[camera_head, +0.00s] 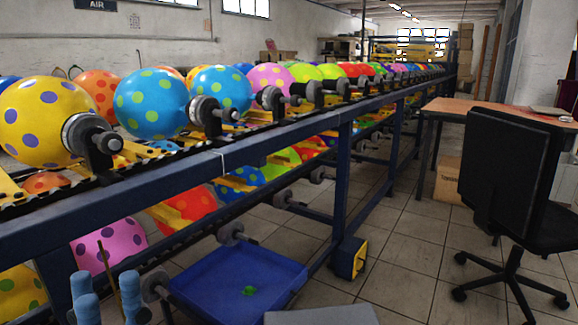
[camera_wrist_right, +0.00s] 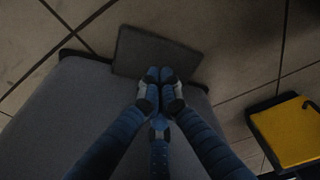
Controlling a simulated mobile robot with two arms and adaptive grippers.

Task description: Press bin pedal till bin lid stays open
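The bin's grey top (camera_head: 322,315) shows at the bottom edge of the head view; the rest of it is cut off. In the right wrist view a large, rounded grey surface (camera_wrist_right: 60,120), apparently the bin's lid, looks flat and closed. A dark flat plate (camera_wrist_right: 135,52), apparently the pedal, projects beyond its edge near the floor. My right gripper (camera_wrist_right: 160,76) has its blue fingertips together and empty, overlapping the plate's near edge in the picture; I cannot tell whether they touch it.
A dark blue conveyor rack (camera_head: 345,160) with dotted balloons runs along the left. A blue tray (camera_head: 235,280) lies under it. A yellow-and-dark box (camera_head: 350,258) stands on the floor, right of the bin. An office chair (camera_head: 505,160) and desk (camera_head: 490,110) stand at right; tiled floor between is clear.

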